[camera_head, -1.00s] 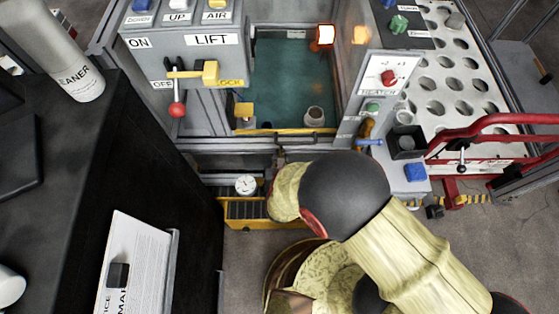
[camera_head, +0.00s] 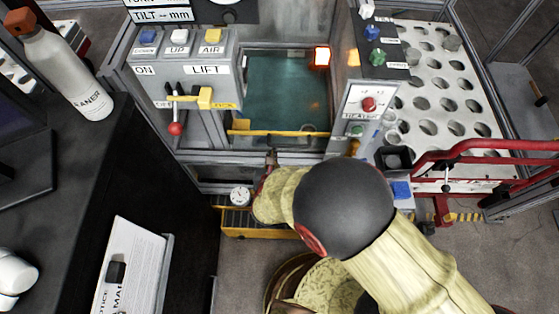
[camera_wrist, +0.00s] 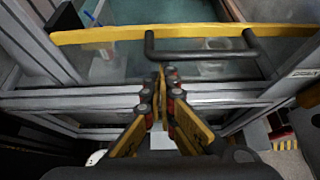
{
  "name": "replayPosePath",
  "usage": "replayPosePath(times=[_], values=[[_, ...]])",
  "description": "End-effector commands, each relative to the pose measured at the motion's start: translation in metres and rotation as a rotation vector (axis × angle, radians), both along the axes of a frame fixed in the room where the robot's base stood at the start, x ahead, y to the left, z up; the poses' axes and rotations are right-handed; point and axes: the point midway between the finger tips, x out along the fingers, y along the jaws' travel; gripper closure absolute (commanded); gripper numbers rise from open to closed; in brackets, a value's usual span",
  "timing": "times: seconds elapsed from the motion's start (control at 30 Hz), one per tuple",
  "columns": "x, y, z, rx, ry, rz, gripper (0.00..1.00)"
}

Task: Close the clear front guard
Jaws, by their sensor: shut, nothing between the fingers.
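The clear front guard has a yellow top rail (camera_head: 280,133) that crosses the lower part of the cabinet's front opening. In the wrist view the yellow rail (camera_wrist: 110,34) runs across the top, with the see-through panel (camera_wrist: 110,65) below it. A dark U-shaped handle (camera_wrist: 203,56) hangs on the rail. My gripper (camera_wrist: 164,72) is shut and empty, its fingertips just below the left part of the handle; I cannot tell whether they touch it. In the head view the gripper (camera_head: 270,160) is mostly hidden by my arm.
The teal chamber (camera_head: 285,85) is open above the rail. A LIFT panel (camera_head: 200,70) with a red-knobbed lever (camera_head: 175,128) is at left, a heater panel (camera_head: 368,104) at right. A red tube frame (camera_head: 480,150) stands right; a dark bench (camera_head: 110,180) left.

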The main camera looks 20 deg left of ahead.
Motion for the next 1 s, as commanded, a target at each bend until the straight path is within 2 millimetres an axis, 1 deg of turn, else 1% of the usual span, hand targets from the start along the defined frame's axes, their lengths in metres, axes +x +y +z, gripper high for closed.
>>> replayPosePath(times=[0.03,0.3,0.5,0.6,0.7,0.83,1.0], values=[[0.001,0.004,0.03,0.005,-0.005,0.0,1.0],[0.002,0.004,0.116,0.006,-0.006,0.0,1.0],[0.002,0.004,0.172,0.006,-0.006,0.0,1.0],[0.002,0.003,0.194,0.004,-0.005,-0.001,1.0],[0.001,0.003,0.211,0.004,-0.004,-0.001,1.0],[0.001,0.003,0.227,0.003,-0.003,0.0,1.0],[0.001,0.003,0.236,0.002,-0.003,0.0,1.0]])
